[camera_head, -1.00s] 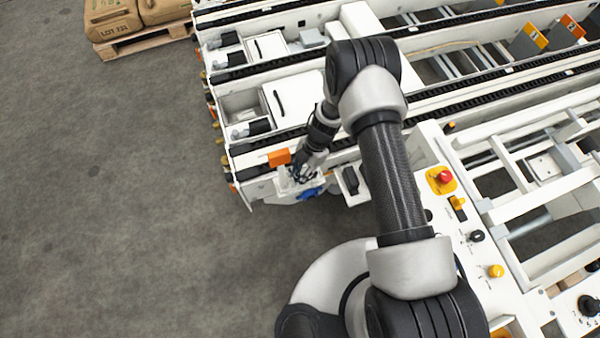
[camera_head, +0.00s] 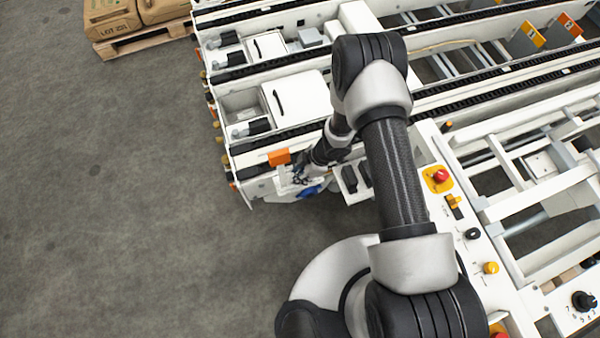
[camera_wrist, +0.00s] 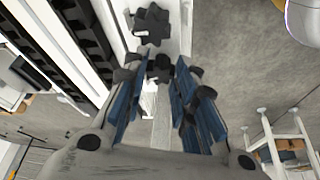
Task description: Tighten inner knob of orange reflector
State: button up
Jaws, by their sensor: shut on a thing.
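The orange reflector (camera_head: 279,157) is a small orange block on the near left end of the white conveyor frame in the head view. My gripper (camera_head: 299,177) is just below and right of it, at a white bracket; its fingertips are small there. In the wrist view, my gripper (camera_wrist: 159,72) has blue-padded fingers on both sides of a dark knob (camera_wrist: 160,66) and is shut on it. A second black, star-shaped knob (camera_wrist: 152,25) sits beyond the fingertips, clear of them. The reflector cannot be made out in the wrist view. Which knob is the inner one cannot be told.
A white control panel with a red button (camera_head: 440,175) and a yellow knob (camera_head: 491,268) lies right of my arm. Black conveyor chains (camera_head: 290,136) run behind the gripper. The floor (camera_head: 150,230) to the left is open. A pallet with sacks (camera_head: 112,20) stands at the back left.

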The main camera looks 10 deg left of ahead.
jog(key=shift+m+t, duration=0.3)
jog(key=shift+m, duration=0.4)
jog(key=o, duration=1.1)
jog(key=shift+c, duration=0.2)
jog(key=v, duration=1.2)
jog(key=shift+s, duration=0.15)
